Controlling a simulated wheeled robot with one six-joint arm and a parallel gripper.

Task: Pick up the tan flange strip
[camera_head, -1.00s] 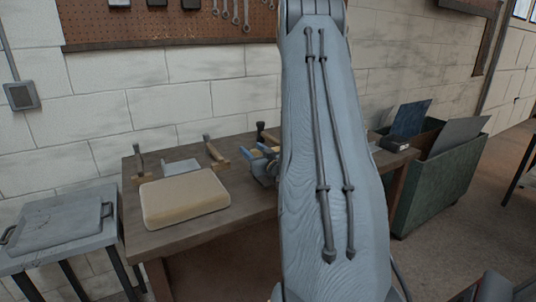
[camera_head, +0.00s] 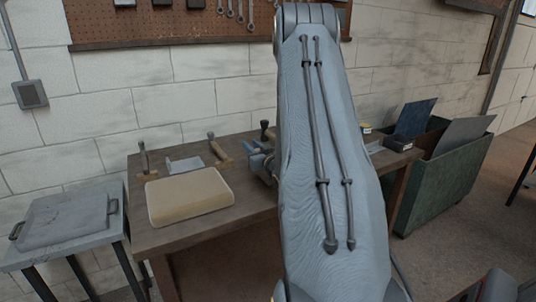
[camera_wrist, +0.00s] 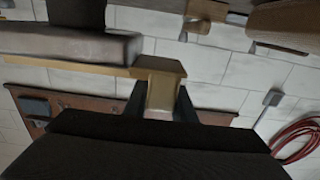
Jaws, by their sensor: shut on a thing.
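In the wrist view the two dark fingers of my gripper (camera_wrist: 160,103) are closed on a tan, squared piece, which I take to be the tan flange strip (camera_wrist: 160,68). Its wider end sits just beyond the fingertips. A thin tan edge runs left from it, along a grey block (camera_wrist: 70,46); I cannot tell whether the two touch. In the head view my arm hides the gripper and the strip.
The wooden bench (camera_head: 215,228) carries a tan padded block (camera_head: 190,196), wood-handled tools and a blue vise (camera_head: 259,162) partly behind my arm. A grey side table (camera_head: 62,224) stands left; a green bin (camera_head: 440,185) stands right.

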